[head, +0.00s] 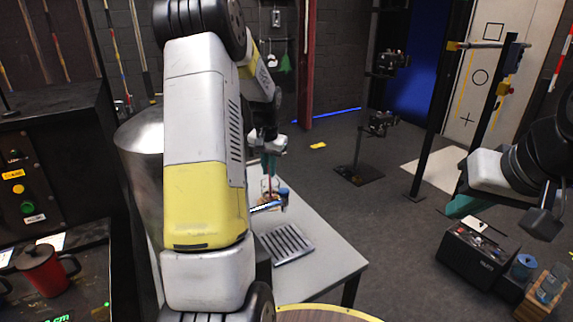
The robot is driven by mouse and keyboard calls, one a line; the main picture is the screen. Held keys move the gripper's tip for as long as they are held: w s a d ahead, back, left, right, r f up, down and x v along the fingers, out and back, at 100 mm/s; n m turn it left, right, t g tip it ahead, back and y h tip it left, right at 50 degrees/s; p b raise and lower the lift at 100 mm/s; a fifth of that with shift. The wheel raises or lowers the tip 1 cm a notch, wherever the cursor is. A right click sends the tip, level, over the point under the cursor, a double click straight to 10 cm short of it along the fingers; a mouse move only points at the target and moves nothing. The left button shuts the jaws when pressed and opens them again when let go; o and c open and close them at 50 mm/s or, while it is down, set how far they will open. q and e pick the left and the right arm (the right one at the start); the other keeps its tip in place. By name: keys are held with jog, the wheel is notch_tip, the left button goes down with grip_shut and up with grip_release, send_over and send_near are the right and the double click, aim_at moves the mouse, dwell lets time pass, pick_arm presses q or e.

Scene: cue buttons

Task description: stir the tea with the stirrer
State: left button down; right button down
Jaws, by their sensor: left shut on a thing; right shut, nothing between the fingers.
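My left gripper (268,165) has teal fingers and is over the far part of the grey table, partly hidden by my own arm. It is shut on a thin reddish stick, which looks like the stirrer (270,184), pointing down. A small dark blue cup-like thing (284,194) stands just below and beside it; I cannot tell whether the stick's tip is inside it, and no tea shows. My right gripper (463,207) is shut and empty, out to the right, away from the table.
A slotted metal tray (286,243) lies on the grey table (325,262). A black box (478,248) and a wooden crate (543,293) stand at the right. My arm hides the table's left part.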

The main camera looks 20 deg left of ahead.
pick_arm(q)
notch_tip(320, 180, up, 8)
jog(key=s, duration=0.1)
jog(key=shift+s+d+r, duration=0.2)
jog(key=shift+s+d, duration=0.05)
jog(key=shift+d, duration=0.05)
dwell(0.6)
dwell(0.7)
jog(key=shift+r, duration=2.5)
